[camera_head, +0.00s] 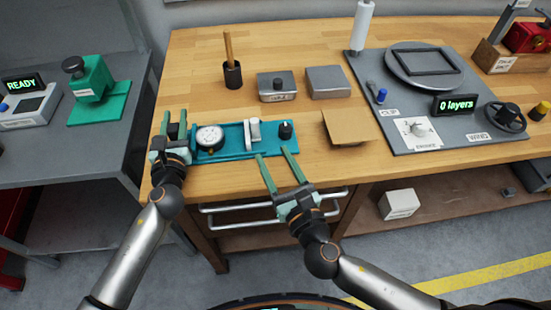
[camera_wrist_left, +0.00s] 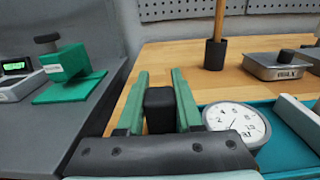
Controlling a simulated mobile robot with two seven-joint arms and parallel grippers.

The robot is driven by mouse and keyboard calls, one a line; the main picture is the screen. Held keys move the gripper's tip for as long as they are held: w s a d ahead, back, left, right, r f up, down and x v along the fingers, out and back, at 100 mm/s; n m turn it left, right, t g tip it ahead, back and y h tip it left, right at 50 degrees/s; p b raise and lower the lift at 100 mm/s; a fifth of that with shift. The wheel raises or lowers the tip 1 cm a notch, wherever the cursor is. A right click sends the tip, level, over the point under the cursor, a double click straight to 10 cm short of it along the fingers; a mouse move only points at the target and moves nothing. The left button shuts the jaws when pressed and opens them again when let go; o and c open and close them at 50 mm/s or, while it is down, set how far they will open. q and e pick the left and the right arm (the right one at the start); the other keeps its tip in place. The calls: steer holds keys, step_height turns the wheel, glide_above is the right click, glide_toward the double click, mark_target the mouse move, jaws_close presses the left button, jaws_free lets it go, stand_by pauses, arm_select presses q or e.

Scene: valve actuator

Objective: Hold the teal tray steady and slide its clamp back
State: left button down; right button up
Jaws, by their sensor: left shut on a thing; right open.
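The teal tray (camera_head: 233,139) lies near the front edge of the wooden bench. It carries a round white dial gauge (camera_head: 210,137), an upright pale grey clamp (camera_head: 253,132) and a black knob (camera_head: 285,130) at its right end. My left gripper (camera_head: 174,132) is shut on a black block (camera_wrist_left: 160,109) at the tray's left end; one finger stands on each side of it in the left wrist view. The gauge (camera_wrist_left: 237,122) shows just right of that gripper. My right gripper (camera_head: 274,154) is open and empty, its fingertips at the tray's front edge, below and right of the clamp.
Behind the tray are a black cup with a wooden stick (camera_head: 232,74), a grey box with a knob (camera_head: 277,87) and a plain grey box (camera_head: 326,82). A tan board (camera_head: 347,128) lies to the right. A grey panel (camera_head: 400,137) with devices fills the bench's right side.

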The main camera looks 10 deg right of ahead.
arm_select(q)
steer(key=shift+a+f, duration=0.1)
steer(key=shift+f, duration=0.05)
steer(key=shift+c, duration=2.4)
jaws_free()
